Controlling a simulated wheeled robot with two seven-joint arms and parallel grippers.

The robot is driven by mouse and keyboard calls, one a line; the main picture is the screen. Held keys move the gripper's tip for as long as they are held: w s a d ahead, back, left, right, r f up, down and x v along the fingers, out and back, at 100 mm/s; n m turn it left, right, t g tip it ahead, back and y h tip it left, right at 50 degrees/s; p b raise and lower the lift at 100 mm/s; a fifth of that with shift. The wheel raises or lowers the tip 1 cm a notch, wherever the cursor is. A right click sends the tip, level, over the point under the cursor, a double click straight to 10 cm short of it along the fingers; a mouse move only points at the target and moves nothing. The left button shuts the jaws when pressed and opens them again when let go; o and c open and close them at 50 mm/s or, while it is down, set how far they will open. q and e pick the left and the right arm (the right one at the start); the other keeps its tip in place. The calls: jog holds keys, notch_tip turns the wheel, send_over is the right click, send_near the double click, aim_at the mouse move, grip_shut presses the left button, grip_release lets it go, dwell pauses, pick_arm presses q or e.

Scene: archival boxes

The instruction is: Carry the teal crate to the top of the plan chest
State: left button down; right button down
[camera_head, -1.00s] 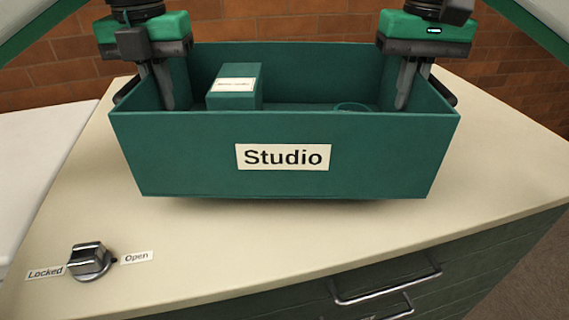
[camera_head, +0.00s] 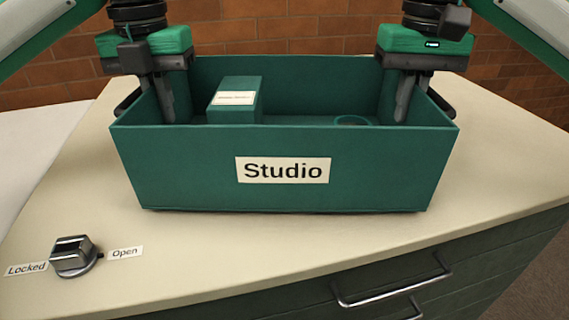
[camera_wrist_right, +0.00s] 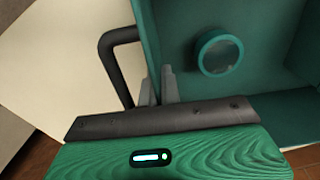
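The teal crate (camera_head: 180,180), labelled "Studio", stands level on the cream top of the plan chest (camera_head: 240,242). Its base appears to touch the top. It also shows in the wrist view (camera_wrist_right: 265,75). My left gripper (camera_head: 160,100) is at the crate's left end wall and my right gripper (camera_head: 408,98) at its right end wall, each with a finger inside. In the wrist view my right gripper (camera_wrist_right: 156,75) has its fingers close on either side of the wall, beside a dark handle (camera_wrist_right: 112,65). The left outer finger is mostly hidden.
Inside the crate are a small teal box (camera_head: 235,112) and a round teal-rimmed item (camera_head: 352,120). A metal knob (camera_head: 73,257) sits between "Locked" and "Open" labels at front left. Drawer handles (camera_head: 393,290) are on the chest front. A brick wall (camera_head: 290,30) stands behind.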

pick_arm(q)
jog(key=shift+f+b, duration=0.5)
jog(key=shift+f, duration=0.1)
pick_arm(e)
jog(key=shift+f, duration=0.65)
pick_arm(q)
jog(key=c, duration=1.6)
grip_release()
jog(key=shift+r, duration=0.1)
pick_arm(e)
jog(key=c, duration=1.6)
grip_release()
jog(key=shift+r, duration=0.15)
pick_arm(q)
notch_tip(320, 180, up, 12)
jog(key=shift+f, duration=0.1)
pick_arm(e)
jog(key=shift+r, duration=6)
